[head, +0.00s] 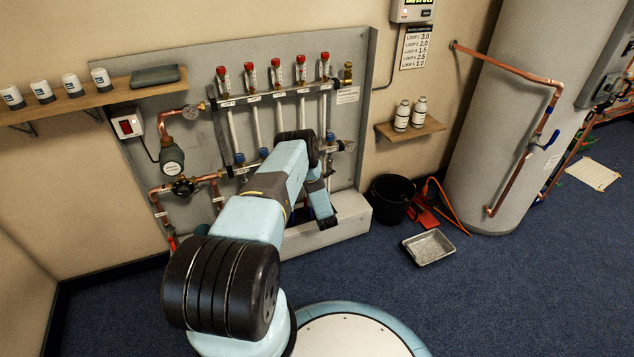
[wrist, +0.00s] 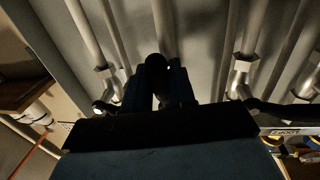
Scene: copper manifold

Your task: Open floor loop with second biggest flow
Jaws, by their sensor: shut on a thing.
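The copper manifold on the grey backboard (head: 200,70) carries a row of red-topped flow meters (head: 275,72) on its upper bar. Blue valve caps show on the lower bar at the left (head: 239,158), beside it (head: 263,152) and at the right (head: 330,137). The flow chart (head: 413,47) appears to read loop 1 3.0, loop 2 2.0, loop 3 1.5, loop 4 2.5, loop 5 1.0. In the wrist view my gripper (wrist: 162,72) is shut on a dark, round-ended knob (wrist: 158,66) in front of the pipes. My arm hides this spot in the head view; I cannot tell its loop.
A black bucket (head: 391,198), a metal tray (head: 428,247) and a tank (head: 510,120) stand right.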

